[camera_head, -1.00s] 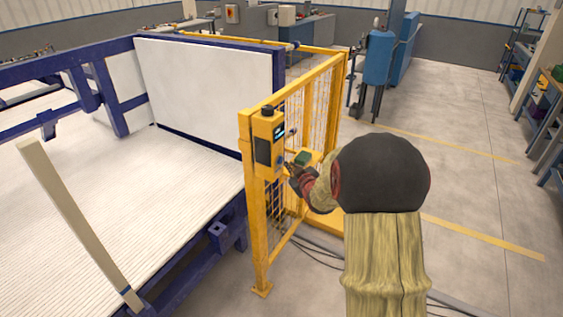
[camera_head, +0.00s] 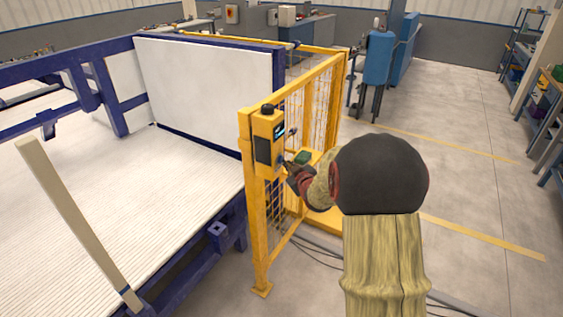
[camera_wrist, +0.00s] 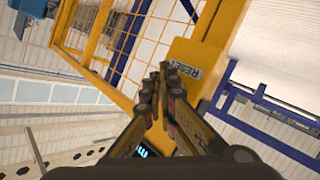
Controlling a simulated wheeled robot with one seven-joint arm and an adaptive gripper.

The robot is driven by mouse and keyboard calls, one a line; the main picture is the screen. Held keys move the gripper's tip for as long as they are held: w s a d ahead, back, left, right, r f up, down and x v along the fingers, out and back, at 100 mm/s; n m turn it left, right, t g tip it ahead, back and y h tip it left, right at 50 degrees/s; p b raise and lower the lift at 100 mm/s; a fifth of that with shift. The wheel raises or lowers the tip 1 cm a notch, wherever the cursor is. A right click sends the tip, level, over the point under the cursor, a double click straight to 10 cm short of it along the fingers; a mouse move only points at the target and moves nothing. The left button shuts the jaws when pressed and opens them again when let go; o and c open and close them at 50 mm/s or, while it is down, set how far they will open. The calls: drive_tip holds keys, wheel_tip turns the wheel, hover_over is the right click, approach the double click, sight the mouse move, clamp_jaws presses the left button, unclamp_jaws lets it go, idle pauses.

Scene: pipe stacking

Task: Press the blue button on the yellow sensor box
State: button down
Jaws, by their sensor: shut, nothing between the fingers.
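The yellow sensor box (camera_head: 266,140) is mounted on the yellow fence post, with a dark cap on top and a small lit display (camera_head: 279,131). My gripper (camera_head: 285,165) is shut and empty, its fingertips at the lower part of the box's front. I cannot tell whether they touch it. The blue button is mostly hidden by the fingertips in the head view. In the wrist view the closed fingers (camera_wrist: 163,72) point at the yellow box face (camera_wrist: 188,55), right beside the RESET label (camera_wrist: 184,68). The button is hidden behind them there.
The yellow mesh fence (camera_head: 310,105) runs back behind the box. A dark blue machine frame with a white ribbed bed (camera_head: 120,195) stands left of the post. A green item (camera_head: 303,157) lies just beyond my gripper. Open floor lies to the right.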

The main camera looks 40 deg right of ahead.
drive_tip(key=shift+w+a, duration=0.15)
drive_tip(key=shift+w, duration=0.2)
idle(0.8)
drive_tip(key=shift+s, duration=0.1)
drive_tip(key=shift+s+d, duration=0.3)
drive_tip(key=shift+s, duration=0.35)
drive_tip(key=shift+s, duration=0.1)
drive_tip(key=s, duration=0.1)
drive_tip(key=s+d, duration=0.1)
drive_tip(key=s, duration=0.1)
drive_tip(key=s+d, duration=0.1)
drive_tip(key=shift+s+p, duration=0.2)
drive_tip(key=shift+p, duration=0.15)
idle(0.7)
